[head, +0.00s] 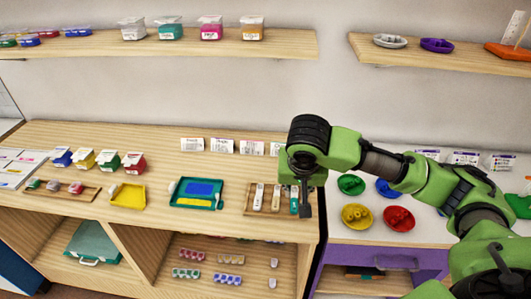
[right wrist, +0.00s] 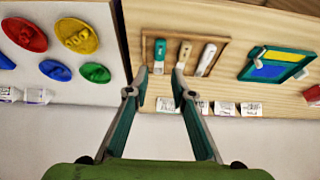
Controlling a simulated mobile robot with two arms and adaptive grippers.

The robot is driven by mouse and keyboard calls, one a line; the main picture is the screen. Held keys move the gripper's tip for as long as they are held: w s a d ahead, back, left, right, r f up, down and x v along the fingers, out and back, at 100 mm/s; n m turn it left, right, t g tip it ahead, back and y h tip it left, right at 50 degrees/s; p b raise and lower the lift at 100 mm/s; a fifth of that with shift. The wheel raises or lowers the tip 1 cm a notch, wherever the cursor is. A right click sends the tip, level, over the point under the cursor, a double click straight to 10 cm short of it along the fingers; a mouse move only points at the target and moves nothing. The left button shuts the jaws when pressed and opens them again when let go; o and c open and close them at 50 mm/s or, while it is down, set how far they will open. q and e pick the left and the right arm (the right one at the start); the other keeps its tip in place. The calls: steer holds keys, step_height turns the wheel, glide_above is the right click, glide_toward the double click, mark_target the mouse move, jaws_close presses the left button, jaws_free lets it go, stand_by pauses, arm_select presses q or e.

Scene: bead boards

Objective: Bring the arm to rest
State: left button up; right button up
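My right arm comes in from the right in the head view, its green and black links bent over the counter. My right gripper (head: 305,208) points down at the right end of the wooden counter, above or beside the small tool tray (head: 249,208). In the right wrist view the two fingers of the gripper (right wrist: 160,78) stand apart with nothing between them. A green-handled tool (right wrist: 160,50) and two pale tools (right wrist: 207,59) lie in the tray beyond the fingertips. My left gripper is not in view.
A teal board with a blue and yellow panel (head: 198,188) and a yellow tray (head: 127,198) lie left of the tool tray. Colored dishes (head: 358,217) stand on the white surface at right. Small cards (head: 222,145) stand along the back. Shelves (head: 120,43) hang above.

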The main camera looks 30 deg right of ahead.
steer(key=s+a+f+n+y, duration=0.2)
steer(key=s+a+f+n, duration=0.3)
steer(key=a, duration=0.3)
steer(key=s+a+f+n+y, duration=0.2)
steer(key=s+a+f, duration=0.3)
steer(key=a+f, duration=0.25)
steer(key=s+d+f+n+h, duration=0.1)
steer(key=s+d+f, duration=0.2)
steer(key=s, duration=0.3)
steer(key=s+d+f+h, duration=0.1)
steer(key=s+d+f, duration=0.2)
steer(key=s, duration=0.2)
step_height(320, 180, down, 25)
steer(key=s+g, duration=0.2)
steer(key=s+d+f, duration=0.2)
steer(key=s+f, duration=1.4)
steer(key=shift+d+f+n+g, duration=0.3)
steer(key=shift+d+f+g, duration=0.05)
steer(key=shift+d+g, duration=0.05)
